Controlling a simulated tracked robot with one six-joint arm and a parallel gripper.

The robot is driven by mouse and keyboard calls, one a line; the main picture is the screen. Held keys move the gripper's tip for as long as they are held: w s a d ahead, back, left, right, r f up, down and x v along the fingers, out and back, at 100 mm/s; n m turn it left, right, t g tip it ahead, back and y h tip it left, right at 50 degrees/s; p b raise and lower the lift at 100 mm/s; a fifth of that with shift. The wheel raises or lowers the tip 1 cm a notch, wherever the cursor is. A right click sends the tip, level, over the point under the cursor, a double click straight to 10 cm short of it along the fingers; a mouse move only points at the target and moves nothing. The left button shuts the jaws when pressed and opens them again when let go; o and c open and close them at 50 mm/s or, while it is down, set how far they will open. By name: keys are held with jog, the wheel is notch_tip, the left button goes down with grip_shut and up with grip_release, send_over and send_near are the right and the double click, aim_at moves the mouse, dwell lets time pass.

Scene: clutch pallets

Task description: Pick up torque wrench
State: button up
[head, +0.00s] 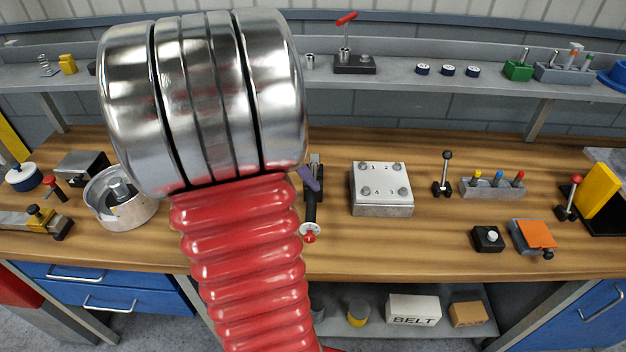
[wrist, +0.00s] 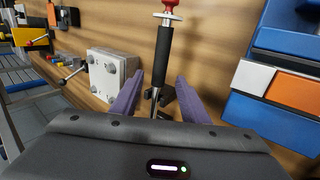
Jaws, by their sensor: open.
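The torque wrench has a black grip (head: 310,211), a pale disc and a red end, and it is at the bench's middle in the head view. In the wrist view its black grip (wrist: 163,57) points away from me, with the red end at the top edge. My gripper (wrist: 160,78) is open, one purple finger on each side of the thin metal shaft. I see no finger contact with the shaft. In the head view a purple finger (head: 309,178) shows beside the wrench, and my red arm hides the rest of the gripper. The wrench's far end is hidden.
A metal block with numbered bolts (head: 381,190) stands right of the wrench, and it also shows in the wrist view (wrist: 108,72). A black-knobbed lever (head: 444,175) is farther right. A round metal housing (head: 121,201) is at left. Bare wood lies around the wrench grip.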

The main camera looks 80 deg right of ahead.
aim_at(309, 196)
jog(key=shift+s+f, duration=0.15)
jog(key=shift+f, duration=0.05)
jog(key=shift+x, duration=2.5)
jog(key=shift+c, duration=0.6)
grip_shut()
jog(key=shift+r, duration=0.1)
